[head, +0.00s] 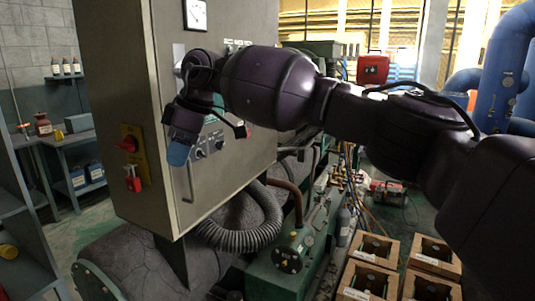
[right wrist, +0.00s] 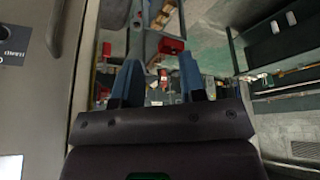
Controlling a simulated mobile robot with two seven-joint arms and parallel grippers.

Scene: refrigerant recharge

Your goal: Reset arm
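My right arm reaches in from the right in the head view, in front of a beige control cabinet (head: 135,75). My right gripper (head: 183,142) hangs by the cabinet's front edge, near its long door handle (head: 188,178). In the right wrist view its two blue fingers (right wrist: 161,80) stand apart with nothing between them. The cabinet face (right wrist: 28,95) is close on the left there; I cannot tell whether the gripper touches it. My left gripper is not in view.
A red switch on a yellow plate (head: 131,145) and a red padlock (head: 133,180) are on the cabinet side. A corrugated hose (head: 245,236) and green machinery (head: 290,268) lie below. Wooden crates (head: 368,282) stand at lower right. A grey bench (head: 70,140) stands left.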

